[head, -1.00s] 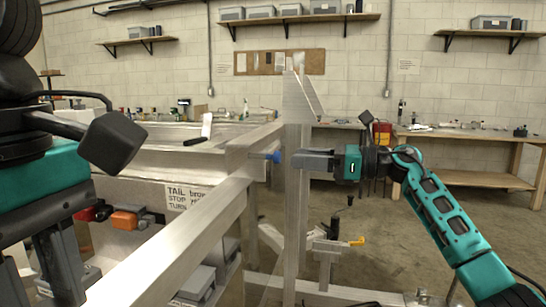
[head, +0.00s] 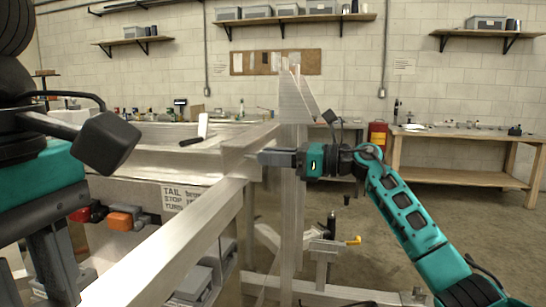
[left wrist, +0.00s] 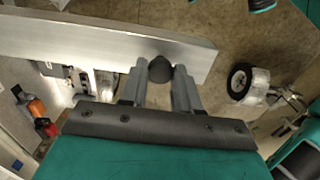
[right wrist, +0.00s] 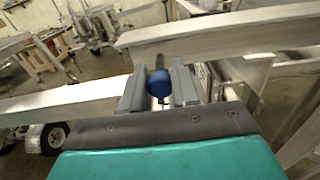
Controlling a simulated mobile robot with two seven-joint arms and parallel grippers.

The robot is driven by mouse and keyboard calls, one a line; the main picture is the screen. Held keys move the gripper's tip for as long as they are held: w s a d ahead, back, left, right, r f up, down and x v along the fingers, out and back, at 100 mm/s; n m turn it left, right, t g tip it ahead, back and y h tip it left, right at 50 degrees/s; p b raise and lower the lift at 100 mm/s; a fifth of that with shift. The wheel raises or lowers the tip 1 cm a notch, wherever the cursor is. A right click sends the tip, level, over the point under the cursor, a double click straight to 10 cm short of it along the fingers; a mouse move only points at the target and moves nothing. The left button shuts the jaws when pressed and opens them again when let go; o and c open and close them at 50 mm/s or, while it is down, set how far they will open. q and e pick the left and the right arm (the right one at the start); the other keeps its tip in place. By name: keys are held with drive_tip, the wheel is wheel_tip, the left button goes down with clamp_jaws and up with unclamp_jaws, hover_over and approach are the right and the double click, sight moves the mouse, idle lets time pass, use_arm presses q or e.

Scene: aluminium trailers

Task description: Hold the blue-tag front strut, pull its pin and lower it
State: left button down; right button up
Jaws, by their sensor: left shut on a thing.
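A blue round knob (right wrist: 162,84) lies between the fingers of my right gripper (right wrist: 160,75), by an aluminium beam end. I cannot tell whether the fingers press on it. In the head view my right gripper (head: 268,158) reaches in past the upright aluminium post (head: 292,205), and the knob is hidden. My left gripper (left wrist: 161,72) is shut on a dark round knob (left wrist: 160,69) beside an aluminium bar (left wrist: 85,38). The left fingertips are not in the head view. I cannot make out a blue tag on any strut.
A long aluminium rail (head: 165,245) runs across the near left. A yellow-handled lever (head: 353,241) is low behind the post. A workbench (head: 465,178) stands at the back right, with open floor before it.

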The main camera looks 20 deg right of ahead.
clamp_jaws()
drive_tip(key=v, duration=0.3)
drive_tip(key=shift+d, duration=0.15)
idle(0.3)
drive_tip(key=shift+o, duration=2.4)
unclamp_jaws()
drive_tip(key=shift+s+d, duration=0.1)
drive_tip(key=shift+s, duration=0.05)
drive_tip(key=v, duration=1.2)
